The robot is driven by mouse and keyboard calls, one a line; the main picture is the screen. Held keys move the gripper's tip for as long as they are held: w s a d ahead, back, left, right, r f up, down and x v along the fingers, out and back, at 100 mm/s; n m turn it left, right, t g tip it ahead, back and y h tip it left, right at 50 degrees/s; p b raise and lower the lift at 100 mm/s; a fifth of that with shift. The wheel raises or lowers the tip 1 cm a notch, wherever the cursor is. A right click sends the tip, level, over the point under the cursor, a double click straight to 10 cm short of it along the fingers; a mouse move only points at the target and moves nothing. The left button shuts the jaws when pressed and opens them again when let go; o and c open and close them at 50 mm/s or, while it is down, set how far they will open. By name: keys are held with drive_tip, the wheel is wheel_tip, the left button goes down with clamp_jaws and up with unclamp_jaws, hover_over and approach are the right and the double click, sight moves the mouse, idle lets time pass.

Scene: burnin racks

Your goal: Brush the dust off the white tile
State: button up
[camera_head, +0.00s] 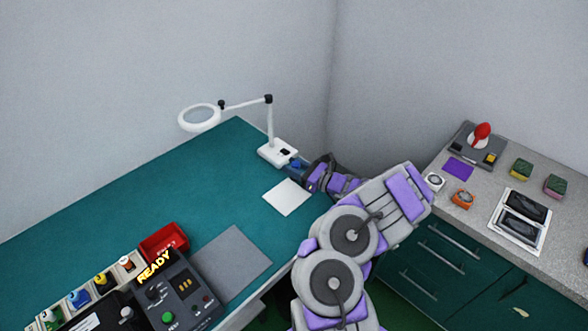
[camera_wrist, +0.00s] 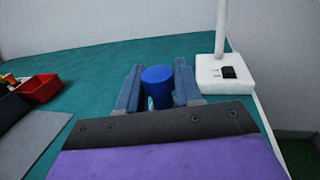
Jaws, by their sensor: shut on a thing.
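The white tile (camera_head: 287,197) lies flat on the green bench top near its right edge in the head view. No dust can be made out on it at this size. My gripper (camera_head: 295,170) is just beyond the tile's far right side, by the lamp base. In the wrist view my gripper (camera_wrist: 157,72) is shut on a blue cylinder (camera_wrist: 157,88), held upright between the blue fingers. It looks like a brush handle; its lower end and any bristles are hidden. The tile cannot be made out in the wrist view.
A white magnifier lamp base (camera_head: 277,152) stands close to my gripper; its post also shows in the wrist view (camera_wrist: 221,30). A grey mat (camera_head: 232,262), a red bin (camera_head: 163,243) and a control box (camera_head: 180,298) sit nearer. A grey side counter (camera_head: 560,222) is at right.

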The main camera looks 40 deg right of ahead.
sight(293, 163)
idle(0.3)
drive_tip(key=shift+r+p, duration=0.8)
drive_tip(key=shift+r, duration=0.65)
drive_tip(key=shift+a, duration=0.1)
